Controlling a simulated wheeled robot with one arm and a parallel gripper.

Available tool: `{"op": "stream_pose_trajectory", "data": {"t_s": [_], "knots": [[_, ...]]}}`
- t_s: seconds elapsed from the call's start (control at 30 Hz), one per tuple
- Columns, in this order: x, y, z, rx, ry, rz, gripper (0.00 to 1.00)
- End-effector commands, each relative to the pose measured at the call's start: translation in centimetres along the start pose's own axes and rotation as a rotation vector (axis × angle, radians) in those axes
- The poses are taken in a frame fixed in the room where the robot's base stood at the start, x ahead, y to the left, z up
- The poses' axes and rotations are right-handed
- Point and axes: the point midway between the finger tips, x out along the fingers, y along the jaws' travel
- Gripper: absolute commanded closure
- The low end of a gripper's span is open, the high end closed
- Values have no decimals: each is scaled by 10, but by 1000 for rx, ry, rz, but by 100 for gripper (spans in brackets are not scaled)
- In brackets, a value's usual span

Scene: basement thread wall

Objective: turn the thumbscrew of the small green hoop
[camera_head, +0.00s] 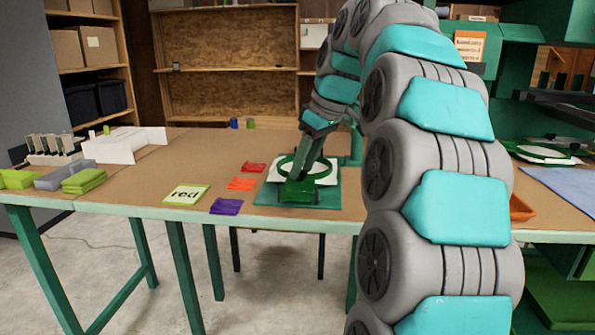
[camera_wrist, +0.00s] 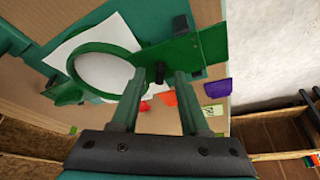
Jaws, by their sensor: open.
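The small green hoop (camera_head: 331,171) lies over a white sheet on a green base (camera_head: 268,196) on the table. In the wrist view the hoop (camera_wrist: 73,68) is a green ring with a flat green block (camera_wrist: 207,43) beside it. A small dark knob, which looks like the thumbscrew (camera_wrist: 160,70), sticks out at the hoop's near side. My gripper (camera_wrist: 160,76) is open, with one finger on each side of the knob. I cannot tell whether either finger touches it. In the head view my gripper (camera_head: 297,178) comes down over the hoop, hiding the knob.
Green stacks (camera_head: 84,180) and a white box (camera_head: 135,145) stand further left. Another hoop (camera_head: 545,153) lies at the right. My arm hides part of the table.

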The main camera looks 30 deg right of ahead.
Motion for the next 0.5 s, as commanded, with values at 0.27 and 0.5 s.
{"op": "stream_pose_trajectory", "data": {"t_s": [0.27,0.5], "knots": [[1,1,0,0,0,0,58],[1,0,0,0,0,0,85]]}}
